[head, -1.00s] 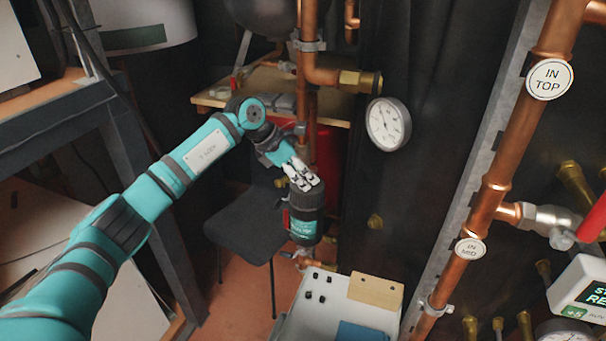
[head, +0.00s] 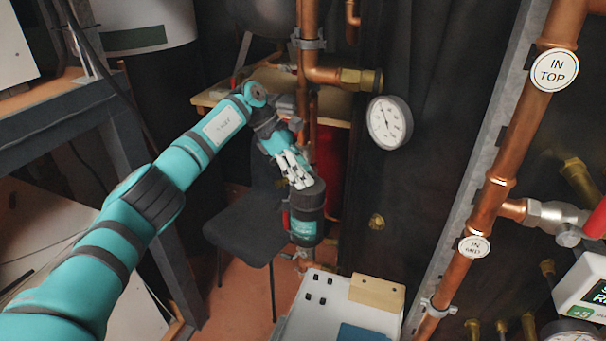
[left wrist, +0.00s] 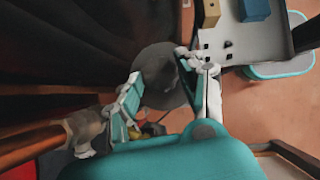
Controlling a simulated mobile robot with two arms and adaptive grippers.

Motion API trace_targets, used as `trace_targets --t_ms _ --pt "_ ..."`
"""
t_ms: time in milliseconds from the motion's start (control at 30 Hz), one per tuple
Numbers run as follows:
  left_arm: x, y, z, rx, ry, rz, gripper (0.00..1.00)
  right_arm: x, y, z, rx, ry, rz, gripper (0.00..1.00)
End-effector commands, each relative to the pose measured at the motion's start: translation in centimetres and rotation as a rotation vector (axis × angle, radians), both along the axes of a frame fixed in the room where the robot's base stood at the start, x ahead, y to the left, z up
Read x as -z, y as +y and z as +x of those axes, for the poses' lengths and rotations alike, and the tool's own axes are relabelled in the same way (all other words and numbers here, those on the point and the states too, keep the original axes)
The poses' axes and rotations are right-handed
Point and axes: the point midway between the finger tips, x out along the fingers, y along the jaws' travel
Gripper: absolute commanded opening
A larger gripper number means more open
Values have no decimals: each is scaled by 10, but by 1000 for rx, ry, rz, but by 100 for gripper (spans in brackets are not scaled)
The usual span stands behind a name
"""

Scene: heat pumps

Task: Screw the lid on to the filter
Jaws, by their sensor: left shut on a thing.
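The filter (head: 304,229) is a dark upright cylinder with a teal label, beside the copper pipes in the head view. The dark grey round lid (head: 313,194) sits at its top. I cannot tell how far it is threaded on. My left gripper (head: 298,182) reaches down from the upper left and is shut on the lid. In the left wrist view, the fingers of the left gripper (left wrist: 168,88) lie on both sides of the lid (left wrist: 162,72). The lid hides most of the filter there. My right gripper is not in view.
Copper pipes (head: 308,120) and a pressure gauge (head: 389,122) stand close to the filter. A black chair (head: 245,228) is at the left. A white-grey tray (head: 310,322) with small black pieces, a wooden block (head: 377,292) and a blue item (head: 362,332) is below.

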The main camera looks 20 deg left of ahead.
Motion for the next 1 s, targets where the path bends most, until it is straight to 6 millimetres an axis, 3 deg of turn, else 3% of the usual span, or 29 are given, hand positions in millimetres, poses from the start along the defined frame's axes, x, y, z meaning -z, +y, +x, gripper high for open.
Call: trace_targets --t_ms 267,300,467,767,1000 --pt "-3 0 1 13 -7 -3 0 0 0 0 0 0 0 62" --pt "-3 0 1 13 -7 -2 44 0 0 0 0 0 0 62" --pt "-2 0 1 13 -4 -2 65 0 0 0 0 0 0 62" --pt "-2 1 0 13 -3 -1 66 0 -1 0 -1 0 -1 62" --pt "-29 19 -1 10 -6 0 66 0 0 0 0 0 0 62"
